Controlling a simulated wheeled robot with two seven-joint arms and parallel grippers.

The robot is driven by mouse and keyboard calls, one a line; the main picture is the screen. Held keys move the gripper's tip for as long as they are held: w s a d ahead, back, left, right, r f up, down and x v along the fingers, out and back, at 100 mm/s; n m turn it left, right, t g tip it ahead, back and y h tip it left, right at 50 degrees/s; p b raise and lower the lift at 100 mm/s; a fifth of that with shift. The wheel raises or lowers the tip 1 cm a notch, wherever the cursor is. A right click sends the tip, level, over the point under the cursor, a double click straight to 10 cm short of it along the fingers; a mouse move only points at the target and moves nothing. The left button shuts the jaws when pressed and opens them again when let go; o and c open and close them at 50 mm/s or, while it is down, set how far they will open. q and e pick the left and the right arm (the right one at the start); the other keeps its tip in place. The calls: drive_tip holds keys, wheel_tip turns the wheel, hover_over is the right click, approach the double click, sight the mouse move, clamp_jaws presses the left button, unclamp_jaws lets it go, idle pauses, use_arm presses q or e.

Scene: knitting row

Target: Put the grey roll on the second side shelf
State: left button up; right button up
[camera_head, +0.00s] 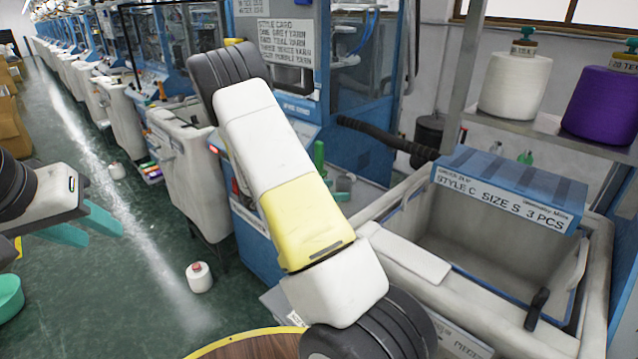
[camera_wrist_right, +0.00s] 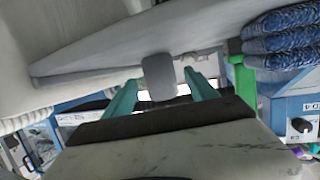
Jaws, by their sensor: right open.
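My left gripper (camera_head: 88,226) is at the left of the head view, over the green floor. Its teal fingers are apart and nothing shows between them. My right gripper (camera_wrist_right: 160,92) shows in the right wrist view with its teal fingers apart. A small grey rounded piece (camera_wrist_right: 158,78) appears between those fingers, below a pale slanted surface. I cannot tell whether it is the grey roll or whether the fingers touch it. My right arm hides part of the head view, and its gripper does not show there. A metal shelf (camera_head: 560,126) stands at the right; I cannot tell whether it is the second side shelf.
A white cone (camera_head: 515,84) and a purple cone (camera_head: 604,104) stand on the metal shelf. Below is an open grey bin (camera_head: 470,235) with a blue label box (camera_head: 510,190). Blue knitted fabric (camera_wrist_right: 285,42) shows in the wrist view. A white cone (camera_head: 199,278) stands on the floor.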

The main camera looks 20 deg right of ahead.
drive_tip(key=v, duration=0.7)
drive_tip(key=shift+s+a, duration=0.1)
drive_tip(key=shift+w+a+r+t, duration=0.15)
drive_tip(key=shift+w+r+t, duration=0.05)
drive_tip(key=shift+t, duration=0.1)
drive_tip(key=w+a+r+n+t+y, duration=0.2)
drive_tip(key=w+a+r+t+y, duration=0.15)
drive_tip(key=w+r+y, duration=0.2)
drive_tip(key=w+a+r+n+t+y, duration=0.1)
drive_tip(key=a+r+n+t+y, duration=0.35)
drive_tip(key=a+r+y, duration=0.45)
drive_tip(key=s+a+r+n+y, duration=0.2)
drive_tip(key=s+a+r+n, duration=0.2)
drive_tip(key=s+r, duration=0.2)
drive_tip(key=s+d+f+n+g, duration=0.1)
drive_tip(key=s+n+g, duration=0.3)
drive_tip(key=s, duration=2.2)
drive_tip(key=shift+s+d+n, duration=0.25)
drive_tip(key=shift+d+n, duration=0.35)
drive_tip(key=shift+n, duration=0.65)
